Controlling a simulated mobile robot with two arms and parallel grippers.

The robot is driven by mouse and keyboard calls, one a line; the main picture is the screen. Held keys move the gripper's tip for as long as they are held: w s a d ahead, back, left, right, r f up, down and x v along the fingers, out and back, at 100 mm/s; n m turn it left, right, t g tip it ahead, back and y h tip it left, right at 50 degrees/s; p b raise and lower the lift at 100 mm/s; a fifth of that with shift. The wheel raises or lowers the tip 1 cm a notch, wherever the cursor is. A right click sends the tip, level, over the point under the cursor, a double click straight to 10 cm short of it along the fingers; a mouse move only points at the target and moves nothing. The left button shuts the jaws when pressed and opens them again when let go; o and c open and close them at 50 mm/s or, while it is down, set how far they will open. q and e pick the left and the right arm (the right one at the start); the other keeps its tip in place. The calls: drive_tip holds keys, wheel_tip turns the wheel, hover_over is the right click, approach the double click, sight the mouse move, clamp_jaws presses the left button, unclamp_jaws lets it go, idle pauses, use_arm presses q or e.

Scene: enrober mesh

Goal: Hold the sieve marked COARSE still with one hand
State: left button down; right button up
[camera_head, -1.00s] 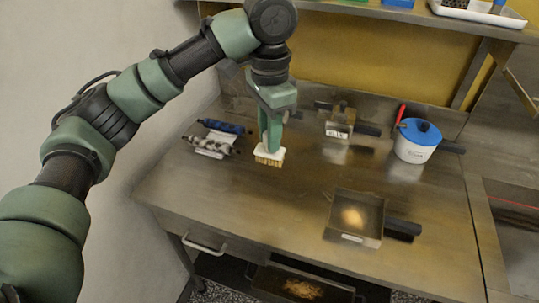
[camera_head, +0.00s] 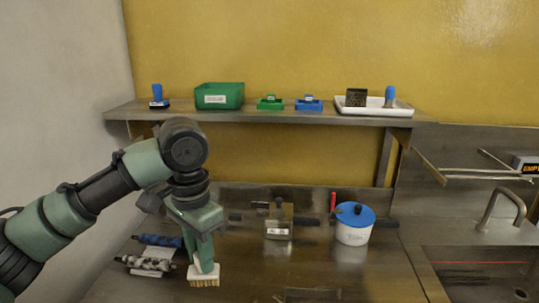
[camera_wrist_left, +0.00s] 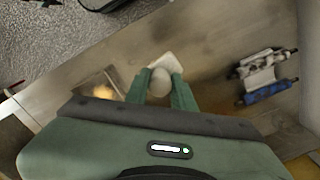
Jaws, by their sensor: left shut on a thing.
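My left gripper (camera_head: 203,262) is shut on a brush with a pale block and tan bristles (camera_head: 204,279). The brush points down over the left part of the bench. In the left wrist view the pale brush (camera_wrist_left: 162,74) sits between the fingertips. A small square metal sieve with side handles (camera_head: 278,229) stands at the back of the bench, right of my gripper; its label is too small to read. Another square box (camera_wrist_left: 100,88), holding something light brown, shows in the left wrist view. I cannot tell which is marked COARSE. My right gripper is not in view.
Two rollers (camera_head: 150,262), one blue and one grey, lie left of the brush. A white pot with a blue lid (camera_head: 354,224) stands right of the back sieve. A shelf (camera_head: 250,116) with a green bin (camera_head: 219,95) runs above. A sink (camera_head: 480,270) is far right.

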use_arm(q)
drive_tip(key=s+a+f+n, duration=0.3)
drive_tip(key=s+f+n, duration=0.4)
drive_tip(key=s, duration=0.1)
drive_tip(key=shift+s+a, duration=0.15)
drive_tip(key=shift+s, duration=0.2)
drive_tip(key=shift+f, duration=0.1)
